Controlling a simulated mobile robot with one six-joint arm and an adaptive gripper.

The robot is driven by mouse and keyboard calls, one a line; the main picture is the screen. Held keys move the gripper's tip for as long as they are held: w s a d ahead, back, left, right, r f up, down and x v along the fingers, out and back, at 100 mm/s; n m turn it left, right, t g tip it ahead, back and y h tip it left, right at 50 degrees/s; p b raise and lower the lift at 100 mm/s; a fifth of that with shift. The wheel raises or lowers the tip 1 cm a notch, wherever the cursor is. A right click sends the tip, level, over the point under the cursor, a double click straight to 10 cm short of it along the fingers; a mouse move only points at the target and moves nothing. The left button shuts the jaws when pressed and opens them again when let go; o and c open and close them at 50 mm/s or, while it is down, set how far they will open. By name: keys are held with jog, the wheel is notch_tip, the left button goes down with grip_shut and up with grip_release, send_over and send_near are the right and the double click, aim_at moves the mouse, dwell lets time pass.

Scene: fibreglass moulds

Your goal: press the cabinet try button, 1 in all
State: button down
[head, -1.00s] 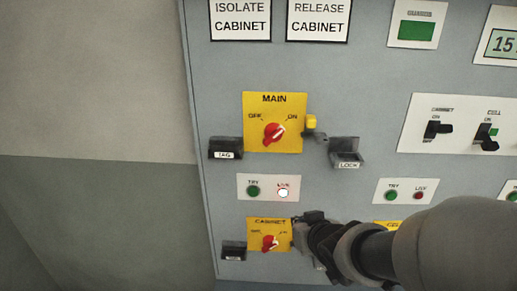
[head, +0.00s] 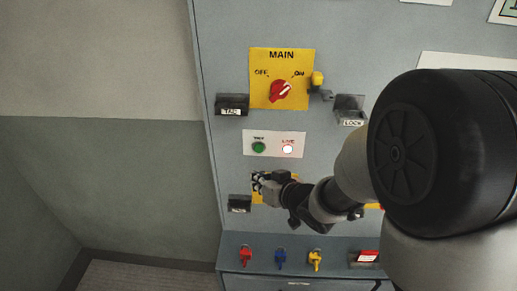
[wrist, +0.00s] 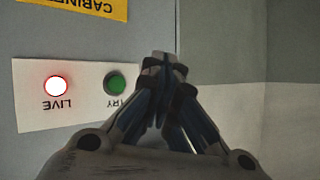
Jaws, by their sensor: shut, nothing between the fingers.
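The green try button (head: 258,147) sits at the left of a white plate (head: 274,136), with the live lamp (head: 288,148) glowing at its right. In the upside-down wrist view the green try button (wrist: 115,84) is just left of my fingertips, and the glowing live lamp (wrist: 56,86) is farther left. My gripper (head: 258,181) is shut and empty, just below the try plate and in front of the yellow cabinet switch plate (head: 257,198), which it mostly hides. In the wrist view my gripper (wrist: 165,60) partly covers the TRY lettering; touch cannot be told.
The yellow main switch plate (head: 282,68) is above, with a tag holder (head: 232,104) at left and a lock holder (head: 350,110) at right. Red (head: 246,256), blue (head: 281,258) and yellow (head: 315,259) keys or locks are below. Free floor lies left.

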jog(key=w+p, duration=0.2)
jog(key=w, duration=0.6)
jog(key=shift+d, duration=0.15)
jog(key=shift+w+p, duration=0.15)
jog(key=shift+p, duration=0.15)
dwell(1.0)
jog(key=shift+w, duration=0.3)
jog(key=shift+w+p, duration=0.4)
dwell(0.6)
jog(key=shift+s, duration=0.85)
jog(key=s+b, duration=0.1)
jog(key=s, duration=0.4)
jog(key=shift+b, duration=0.4)
